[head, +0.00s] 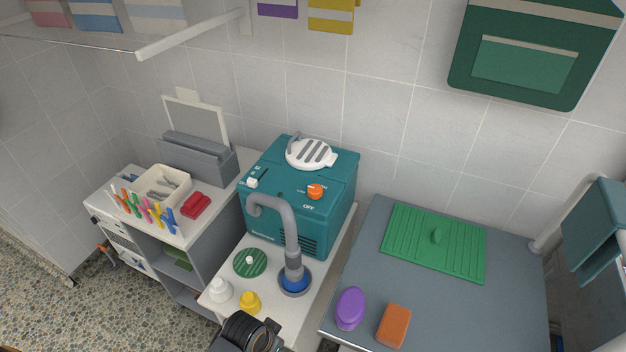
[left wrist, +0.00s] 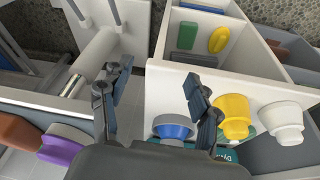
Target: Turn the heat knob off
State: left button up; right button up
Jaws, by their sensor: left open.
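The orange heat knob (head: 315,191) is on the top of the teal dryer box (head: 330,225) in the head view. An OFF label is printed just in front of it, and a smaller label is at its left. I cannot tell exactly where the knob points. My left gripper (left wrist: 153,88) is open in the left wrist view, with nothing between its fingers. The fingers are near the front edge of the white stand, well away from the knob. The knob is not visible in the left wrist view. My right gripper is not in view.
A grey hose (head: 289,225) arches up in front of the dryer to a blue-based holder. A white bottle (head: 220,290) and a yellow bottle (head: 250,301) stand by the front edge. A grey table (head: 360,270) at right holds a purple item (head: 350,308) and an orange block (head: 394,325).

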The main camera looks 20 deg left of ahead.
pick_arm(q)
jog(key=w+d+r+m, duration=0.1)
jog(key=w+d+r, duration=0.1)
jog(key=w+r, duration=0.4)
jog(key=m+h+p, duration=0.2)
jog(key=m, duration=0.4)
send_near(315, 188)
jog(key=p+x, duration=0.1)
jog(key=x, duration=0.7)
jog(key=shift+d+f+p, duration=0.1)
jog(key=shift+f+p, duration=0.3)
